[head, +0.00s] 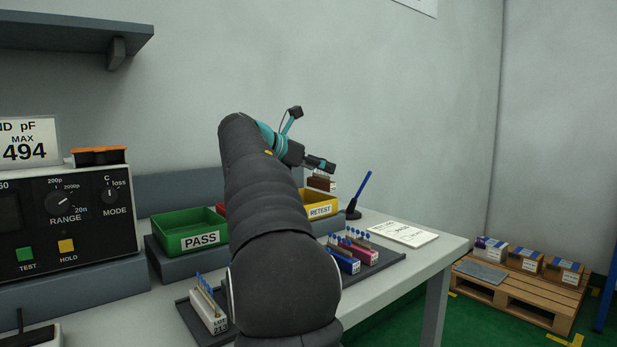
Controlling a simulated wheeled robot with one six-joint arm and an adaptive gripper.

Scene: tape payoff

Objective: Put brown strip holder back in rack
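The dark rack (387,259) lies at the table's front. It bears a white holder marked LOT 213 (209,312) at left, and blue (344,262) and magenta (357,249) holders at right. My arm hides its middle.
A green PASS bin (200,240) stands left of my arm, and a red bin is mostly hidden behind it. A meter (70,225) stands far left. A blue pen in a stand (355,208) and a white sheet (403,234) lie right of the RETEST bin.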

